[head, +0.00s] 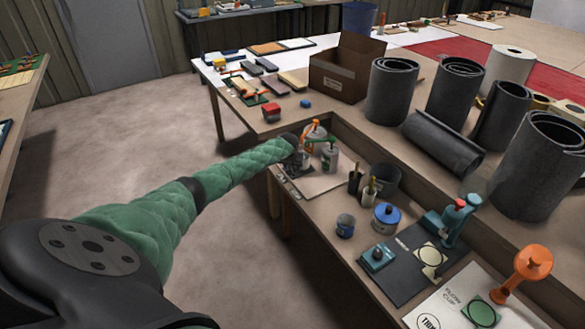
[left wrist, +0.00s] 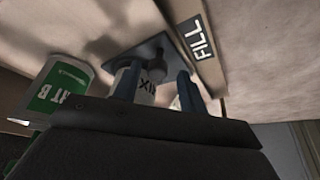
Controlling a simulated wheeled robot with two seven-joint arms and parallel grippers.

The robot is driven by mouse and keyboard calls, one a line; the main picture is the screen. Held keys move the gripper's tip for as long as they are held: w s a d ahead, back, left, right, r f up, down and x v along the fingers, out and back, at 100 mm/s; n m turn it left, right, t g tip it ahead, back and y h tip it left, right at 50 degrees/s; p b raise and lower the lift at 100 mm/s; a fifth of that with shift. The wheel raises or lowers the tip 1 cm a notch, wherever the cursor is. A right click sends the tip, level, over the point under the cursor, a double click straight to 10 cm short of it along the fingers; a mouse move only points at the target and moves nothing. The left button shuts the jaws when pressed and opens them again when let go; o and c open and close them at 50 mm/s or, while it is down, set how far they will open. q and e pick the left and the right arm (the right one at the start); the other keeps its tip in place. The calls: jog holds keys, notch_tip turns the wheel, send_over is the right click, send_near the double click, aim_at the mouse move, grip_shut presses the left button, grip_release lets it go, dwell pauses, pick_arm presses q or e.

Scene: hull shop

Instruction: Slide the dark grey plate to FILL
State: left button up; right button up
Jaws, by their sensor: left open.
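The dark grey plate (left wrist: 152,48), with a round knob on top, shows in the left wrist view. It lies just beyond my left fingertips, beside a black label reading FILL (left wrist: 198,36). My left gripper (left wrist: 158,84) is open, its two blue-grey fingers apart at the plate's near side. A MIX label (left wrist: 152,78) shows between the fingers. In the head view my left gripper (head: 295,158) is at the far left end of the low bench, and the arm hides much of it. I cannot tell whether the fingers touch the plate. My right gripper is out of view.
A white and green can (left wrist: 60,92) stands close left of the fingers in the left wrist view. In the head view, a grey can (head: 329,158) and an orange-topped one (head: 314,131) stand beside the gripper. A black pot (head: 385,178) and blue-lidded tin (head: 386,217) stand nearer.

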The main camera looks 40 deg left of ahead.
pick_arm(q)
jog(key=shift+s+r, duration=0.15)
jog(key=shift+r, duration=0.2)
jog(key=b+v, duration=0.1)
jog(key=v, duration=0.6)
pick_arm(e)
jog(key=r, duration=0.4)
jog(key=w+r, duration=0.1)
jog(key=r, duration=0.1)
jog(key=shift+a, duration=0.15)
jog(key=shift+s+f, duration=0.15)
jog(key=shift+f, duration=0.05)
pick_arm(q)
jog(key=shift+m, duration=0.3)
